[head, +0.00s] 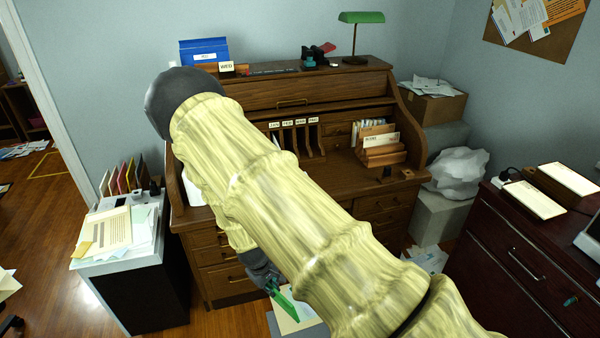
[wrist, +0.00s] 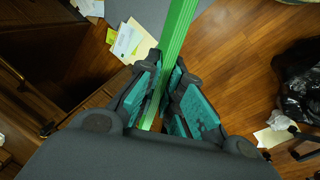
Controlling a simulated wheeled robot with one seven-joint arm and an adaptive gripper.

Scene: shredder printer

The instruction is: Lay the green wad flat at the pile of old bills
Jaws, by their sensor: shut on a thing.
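My gripper (head: 270,284) is shut on the green wad (head: 288,306), low in front of the desk in the head view. In the wrist view the wad (wrist: 178,35) is a long, thin green strip standing edge-on between the teal-padded fingers of my gripper (wrist: 168,70). It sticks out well past the fingertips. Below it are loose cream and white papers (wrist: 128,42) beside a grey surface (wrist: 148,12). I cannot tell whether these papers are the pile of old bills. My arm hides part of the area in the head view.
A rolltop desk (head: 205,256) stands behind my arm. A white-topped cabinet (head: 140,262) with papers is at left, a dark red dresser (head: 520,262) at right. In the wrist view a black bag (wrist: 300,82) lies at right; wooden floor (wrist: 235,75) is bare between.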

